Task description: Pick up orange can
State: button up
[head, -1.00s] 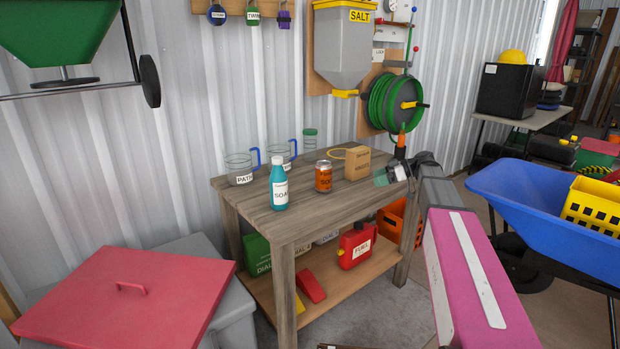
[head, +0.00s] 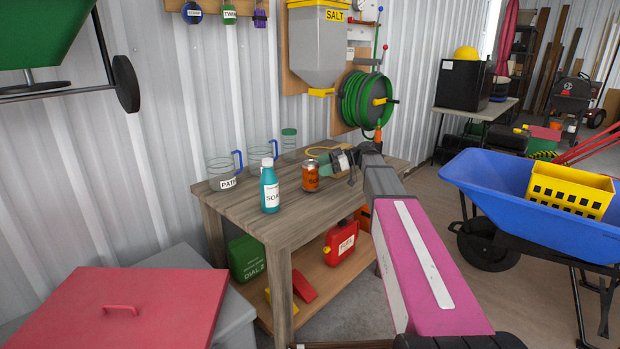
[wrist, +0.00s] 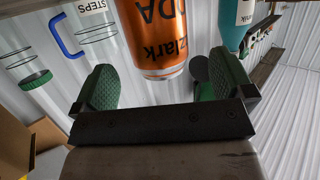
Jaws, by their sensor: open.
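The orange can (head: 310,178) stands upright on the wooden workbench (head: 245,207), right of the teal soap bottle. In the wrist view the can (wrist: 157,38) appears upside down, ahead of and between my fingers. My gripper (head: 325,164) is close beside the can on its right, over the bench top. In the wrist view my gripper (wrist: 164,84) is open, with its green padded fingers spread wide and nothing between the pads. I cannot tell the exact gap between the fingertips and the can.
The teal soap bottle (head: 270,187) stands just left of the can. Clear jugs, one of them labelled PATH (head: 222,172), and a green-lidded jar (head: 289,138) stand behind. A brown box (wrist: 25,148) is near my gripper. A blue wheelbarrow (head: 495,185) stands at right.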

aim_at(311, 169)
jog(key=shift+x, duration=2.6)
jog(key=shift+w, duration=0.1)
jog(key=c, duration=1)
